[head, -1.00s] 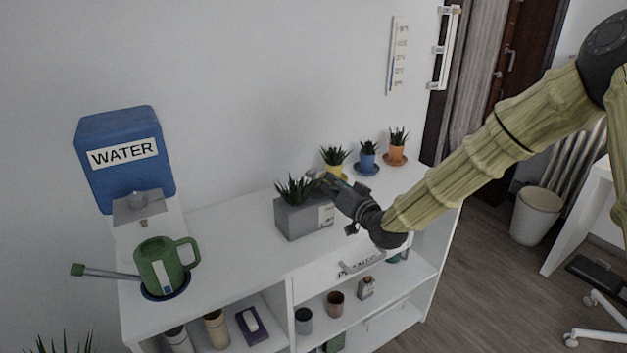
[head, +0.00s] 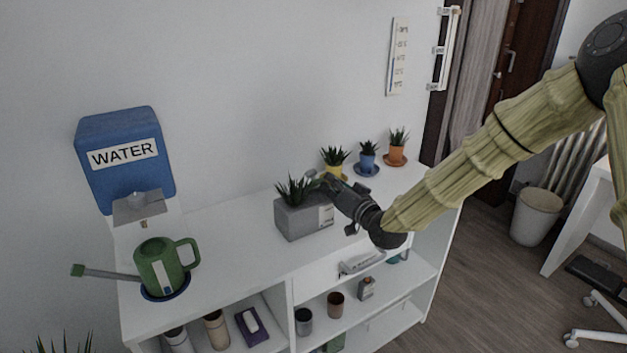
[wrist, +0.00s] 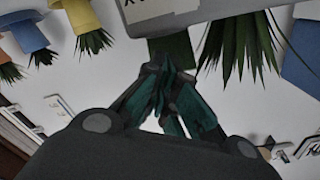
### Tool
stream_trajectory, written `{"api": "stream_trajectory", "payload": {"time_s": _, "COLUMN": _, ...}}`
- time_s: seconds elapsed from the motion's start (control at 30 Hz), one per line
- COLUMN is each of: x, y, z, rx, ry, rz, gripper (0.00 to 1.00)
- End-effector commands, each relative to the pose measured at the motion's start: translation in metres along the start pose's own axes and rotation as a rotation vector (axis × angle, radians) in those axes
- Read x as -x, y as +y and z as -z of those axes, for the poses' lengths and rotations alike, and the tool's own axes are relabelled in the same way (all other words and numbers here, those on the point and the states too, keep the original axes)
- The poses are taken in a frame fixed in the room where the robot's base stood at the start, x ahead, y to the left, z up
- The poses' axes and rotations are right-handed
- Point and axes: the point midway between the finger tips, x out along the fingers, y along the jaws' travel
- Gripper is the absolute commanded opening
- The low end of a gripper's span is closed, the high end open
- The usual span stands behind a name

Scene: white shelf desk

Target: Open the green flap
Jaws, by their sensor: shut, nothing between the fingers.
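A dark green flat piece (wrist: 175,48), which seems to be the green flap, stands at the rim of the grey planter (wrist: 190,10) in the wrist view, where things appear upside down. In the head view the planter (head: 297,222) stands on the white shelf top, with a spiky plant in it. My gripper (head: 318,180) reaches over the planter's right side from the right. Its teal fingers (wrist: 164,72) are shut and empty, with their tips at the green piece's edge in the picture. I cannot tell whether they touch it. The flap is not clearly visible in the head view.
A green watering can (head: 160,265) stands below the blue water tank (head: 125,155) at the left. Small potted plants, including an orange one (head: 396,154), line the back right. A handle (head: 362,262) is below the shelf top. The top between can and planter is clear.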

Motion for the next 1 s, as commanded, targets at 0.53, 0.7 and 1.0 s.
{"api": "stream_trajectory", "payload": {"time_s": 0.53, "x": -0.003, "y": 0.0, "z": 0.0, "rx": 0.0, "ry": 0.0, "rz": 0.0, "gripper": 0.0}}
{"api": "stream_trajectory", "payload": {"time_s": 0.7, "x": -0.007, "y": 0.0, "z": 0.0, "rx": 0.0, "ry": 0.0, "rz": 0.0, "gripper": 0.0}}
{"api": "stream_trajectory", "payload": {"time_s": 1.0, "x": -0.013, "y": 0.0, "z": 0.0, "rx": 0.0, "ry": 0.0, "rz": 0.0, "gripper": 0.0}}
